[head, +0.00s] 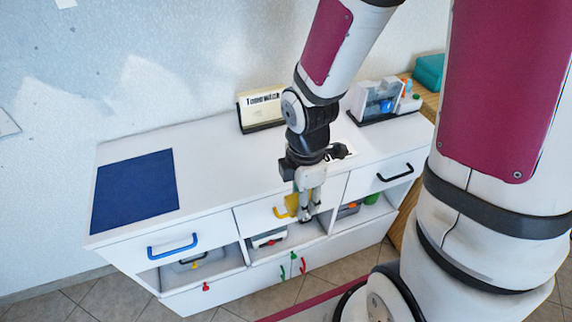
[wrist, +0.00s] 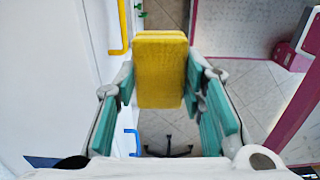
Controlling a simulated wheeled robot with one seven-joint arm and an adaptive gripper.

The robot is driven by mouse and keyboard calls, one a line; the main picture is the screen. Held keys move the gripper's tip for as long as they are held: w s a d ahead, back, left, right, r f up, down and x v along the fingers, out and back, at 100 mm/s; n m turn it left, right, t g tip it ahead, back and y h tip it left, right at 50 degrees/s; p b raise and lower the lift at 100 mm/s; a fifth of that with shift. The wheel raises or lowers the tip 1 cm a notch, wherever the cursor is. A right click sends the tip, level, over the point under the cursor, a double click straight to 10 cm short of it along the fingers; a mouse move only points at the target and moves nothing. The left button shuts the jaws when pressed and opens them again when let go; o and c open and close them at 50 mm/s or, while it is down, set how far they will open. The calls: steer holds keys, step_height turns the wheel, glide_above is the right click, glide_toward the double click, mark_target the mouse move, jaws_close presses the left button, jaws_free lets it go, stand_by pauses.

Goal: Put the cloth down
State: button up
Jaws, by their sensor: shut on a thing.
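My gripper (head: 307,205) points down in front of the middle drawer, beyond the front edge of the cabinet top. In the wrist view its teal-padded fingers (wrist: 165,100) are shut on a yellow cloth (wrist: 160,68), a thick folded block shape. In the head view the cloth (head: 291,203) shows only partly beside the fingers. A dark blue mat (head: 135,190) lies flat and bare on the left end of the white cabinet top (head: 225,175).
The drawers have a blue handle (head: 172,246), a yellow handle (wrist: 123,28) and a black handle (head: 394,172). Open compartments below hold several items. A sign (head: 261,108) and a caddy (head: 385,103) stand at the back. The top between mat and arm is clear.

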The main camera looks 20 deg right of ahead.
steer(key=w, duration=0.4)
steer(key=w+d+f, duration=0.1)
steer(key=w, duration=0.9)
steer(key=shift+w+d+f, duration=0.15)
steer(key=shift+d+f, duration=0.05)
steer(key=shift+d, duration=0.05)
steer(key=shift+w+f, duration=0.2)
steer(key=shift+w, duration=0.75)
steer(key=shift+s+f, duration=0.15)
steer(key=shift+f, duration=1.3)
steer(key=o, duration=1)
steer(key=shift+f, duration=0.15)
